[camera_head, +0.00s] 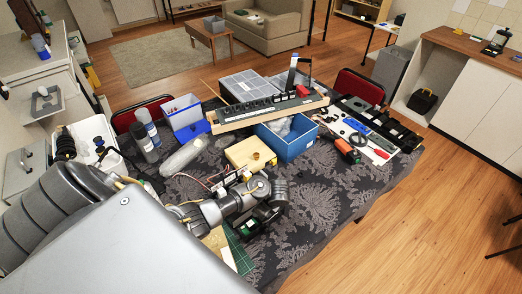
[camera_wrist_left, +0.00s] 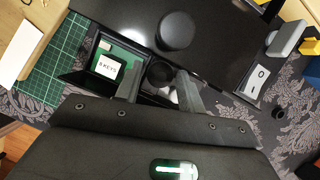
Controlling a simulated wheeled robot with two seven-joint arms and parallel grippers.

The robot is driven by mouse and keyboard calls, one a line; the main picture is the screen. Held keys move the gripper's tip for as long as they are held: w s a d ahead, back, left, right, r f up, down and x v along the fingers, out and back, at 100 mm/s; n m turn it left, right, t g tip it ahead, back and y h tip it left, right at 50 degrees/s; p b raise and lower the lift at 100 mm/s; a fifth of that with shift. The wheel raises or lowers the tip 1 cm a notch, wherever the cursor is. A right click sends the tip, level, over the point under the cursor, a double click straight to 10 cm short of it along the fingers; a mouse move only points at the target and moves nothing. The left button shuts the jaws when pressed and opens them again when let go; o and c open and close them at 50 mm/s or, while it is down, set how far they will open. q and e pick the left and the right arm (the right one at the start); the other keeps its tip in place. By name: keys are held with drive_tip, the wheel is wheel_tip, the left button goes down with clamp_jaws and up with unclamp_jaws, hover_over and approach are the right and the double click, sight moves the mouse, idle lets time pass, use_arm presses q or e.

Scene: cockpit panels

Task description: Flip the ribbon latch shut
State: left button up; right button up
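In the left wrist view a black panel (camera_wrist_left: 222,48) fills the upper middle, with a recess holding a green circuit board (camera_wrist_left: 108,46) and a white label (camera_wrist_left: 106,66) that seems to read "8 KEYS". I cannot make out the ribbon latch for certain. My left gripper (camera_wrist_left: 159,88) is open, its two fingers apart over the panel's near edge, to the right of the label. A round dark part (camera_wrist_left: 160,74) shows between and beyond the fingertips; contact cannot be told. In the head view my left gripper (camera_head: 262,220) is low over the dark panel on the table. My right gripper is not in view.
A black knob (camera_wrist_left: 175,30) stands on the panel beyond the fingers. A grey switch (camera_wrist_left: 286,38) is at right. A green cutting mat (camera_head: 240,254) lies beside the panel. A yellow box (camera_head: 250,153) and blue bin (camera_head: 287,140) stand behind. The patterned cloth (camera_head: 320,200) is clear at right.

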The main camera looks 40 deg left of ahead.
use_arm(q)
drive_tip(key=c, duration=0.7)
drive_tip(key=shift+d+f+y+b, duration=0.2)
drive_tip(key=shift+d+y+b, duration=0.2)
drive_tip(key=shift+y+b, duration=0.3)
drive_tip(key=shift+s+d+t+y, duration=0.1)
drive_tip(key=shift+d+t+y, duration=0.25)
drive_tip(key=shift+y, duration=0.45)
drive_tip(key=o, duration=0.7)
drive_tip(key=shift+r, duration=0.1)
